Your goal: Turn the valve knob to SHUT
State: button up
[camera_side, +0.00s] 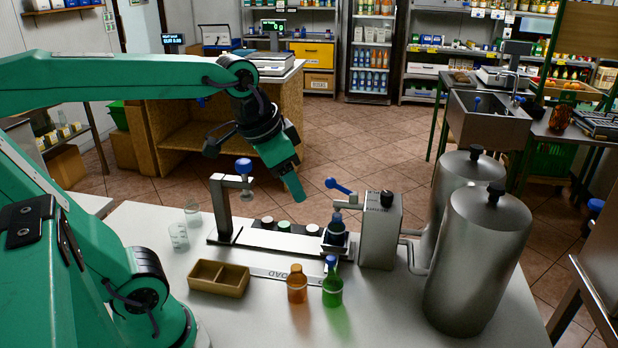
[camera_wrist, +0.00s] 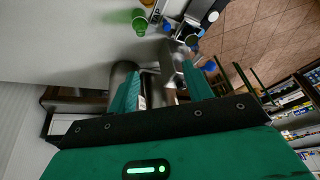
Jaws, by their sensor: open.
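A grey metal box (camera_side: 380,232) stands on the white table. A dark knob (camera_side: 386,198) sits at its upper front, with lettering below it too small to read. I cannot tell for sure which is the valve knob, and no SHUT mark is legible. My gripper (camera_side: 294,187) hangs above and left of the box, apart from it. In the wrist view my gripper (camera_wrist: 160,70) is open and empty, with the metal box (camera_wrist: 172,58) beyond its fingers and a blue part (camera_wrist: 208,66) beside it.
Two steel tanks (camera_side: 478,262) stand right of the box, joined by pipes. A rail with jars (camera_side: 285,227) and a blue-topped press (camera_side: 243,166) lie left. An orange bottle (camera_side: 297,284), a green bottle (camera_side: 332,285) and a wooden tray (camera_side: 219,279) stand in front.

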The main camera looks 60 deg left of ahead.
jog(key=w+r+m+g, duration=0.2)
jog(key=w+m, duration=0.2)
jog(key=w, duration=0.9)
jog(key=m+g, duration=0.3)
jog(key=m, duration=0.1)
send_over(387, 193)
jog(key=shift+f, duration=2.5)
jog(key=shift+f, duration=0.1)
jog(key=shift+f, duration=3.8)
jog(key=c, duration=1)
jog(key=shift+o, duration=0.2)
